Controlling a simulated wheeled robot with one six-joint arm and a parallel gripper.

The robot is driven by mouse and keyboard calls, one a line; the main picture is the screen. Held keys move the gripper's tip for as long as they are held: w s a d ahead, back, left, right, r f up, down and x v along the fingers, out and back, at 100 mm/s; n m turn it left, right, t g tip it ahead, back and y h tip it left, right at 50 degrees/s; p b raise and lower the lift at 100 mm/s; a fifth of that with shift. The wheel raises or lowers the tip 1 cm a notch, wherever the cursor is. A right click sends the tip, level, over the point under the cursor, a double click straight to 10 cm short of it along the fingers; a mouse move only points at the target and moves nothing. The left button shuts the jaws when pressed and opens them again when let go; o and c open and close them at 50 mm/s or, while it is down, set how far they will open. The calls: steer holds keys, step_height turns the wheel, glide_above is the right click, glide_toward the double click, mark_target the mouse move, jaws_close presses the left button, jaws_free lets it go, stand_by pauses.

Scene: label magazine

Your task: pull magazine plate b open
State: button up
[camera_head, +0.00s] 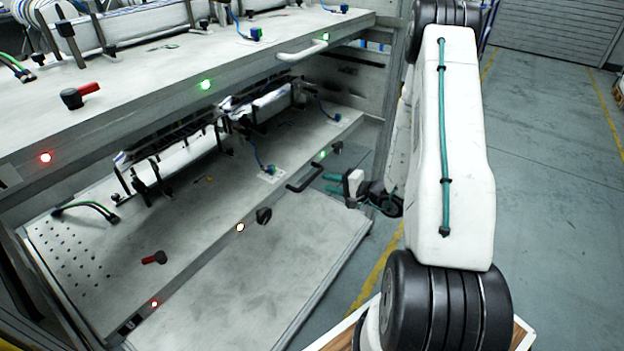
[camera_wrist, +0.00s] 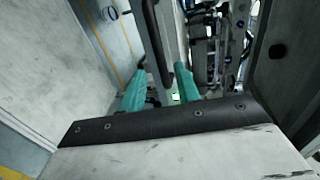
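The magazine has a top plate (camera_head: 150,85) with a white handle (camera_head: 303,50) and a lower plate (camera_head: 215,200) with a dark bar handle (camera_head: 304,178) on its front edge. No letter can be read, so I cannot tell for sure which plate is b. My gripper (camera_head: 327,183) is at the right end of the dark handle. Its two teal fingers are apart. In the wrist view, the dark handle (camera_wrist: 152,40) runs down toward the space between the fingertips of my gripper (camera_wrist: 163,70). Contact cannot be made out.
A bare grey panel (camera_head: 275,270) lies below the lower plate. A dark knob (camera_head: 263,215) and small lights sit on the lower plate's front edge. A red-handled lever (camera_head: 154,257) is on that plate. Open floor (camera_head: 550,150) lies to the right.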

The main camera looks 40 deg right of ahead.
mark_target(312, 177)
steer(key=x, duration=0.7)
steer(key=shift+w+a, duration=0.1)
steer(key=shift+w, duration=0.15)
jaws_close()
